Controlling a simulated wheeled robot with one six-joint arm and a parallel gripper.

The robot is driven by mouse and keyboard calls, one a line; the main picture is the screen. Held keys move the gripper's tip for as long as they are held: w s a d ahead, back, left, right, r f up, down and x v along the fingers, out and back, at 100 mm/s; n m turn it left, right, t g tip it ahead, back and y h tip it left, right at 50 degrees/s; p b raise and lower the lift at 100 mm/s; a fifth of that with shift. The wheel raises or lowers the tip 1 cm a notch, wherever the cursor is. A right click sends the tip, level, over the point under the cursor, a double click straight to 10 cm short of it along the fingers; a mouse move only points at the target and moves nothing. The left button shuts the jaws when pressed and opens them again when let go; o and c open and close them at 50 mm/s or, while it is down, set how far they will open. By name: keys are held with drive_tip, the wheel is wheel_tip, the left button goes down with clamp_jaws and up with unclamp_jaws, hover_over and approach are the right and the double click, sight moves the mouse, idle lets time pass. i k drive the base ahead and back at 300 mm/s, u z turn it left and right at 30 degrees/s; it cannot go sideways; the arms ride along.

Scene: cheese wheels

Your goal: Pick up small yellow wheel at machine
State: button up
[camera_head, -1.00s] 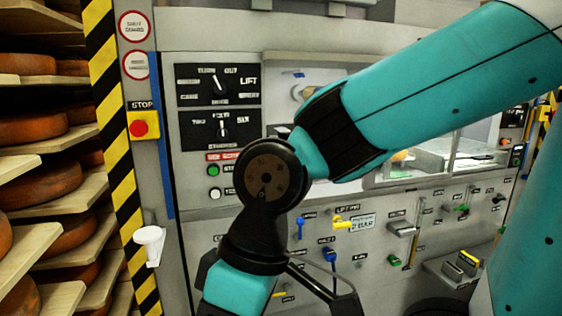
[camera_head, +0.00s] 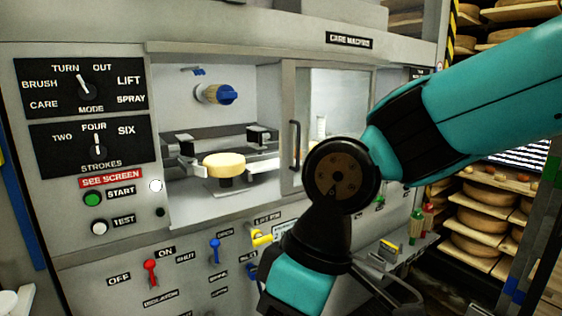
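The small yellow wheel (camera_head: 224,165) lies flat on a dark round support inside the open bay of the grey care machine (camera_head: 215,48). Metal arms with dark blocks stand on both sides of it, and a blue-tipped brush or nozzle (camera_head: 216,94) is on the wall above. My teal arm comes in from the right and bends downward in front of the machine, to the right of and below the wheel. Only part of my gripper (camera_head: 385,292) shows at the bottom edge, as dark finger links. Its fingertips are cut off, and I see nothing held.
A sliding glass door with a black handle (camera_head: 295,146) stands at the bay's right side. Below are levers, including a red one (camera_head: 150,272) and a blue one (camera_head: 215,250). A small ledge (camera_head: 392,256) juts out at lower right. Shelves of cheese wheels (camera_head: 490,200) stand at right.

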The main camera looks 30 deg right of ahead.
sight(220, 165)
drive_tip(key=z, duration=0.45)
drive_tip(key=k, duration=0.35)
drive_tip(key=u, duration=1)
drive_tip(key=i, duration=0.7)
drive_tip(key=z, duration=0.8)
drive_tip(key=i, duration=0.9)
drive_tip(key=z, duration=0.2)
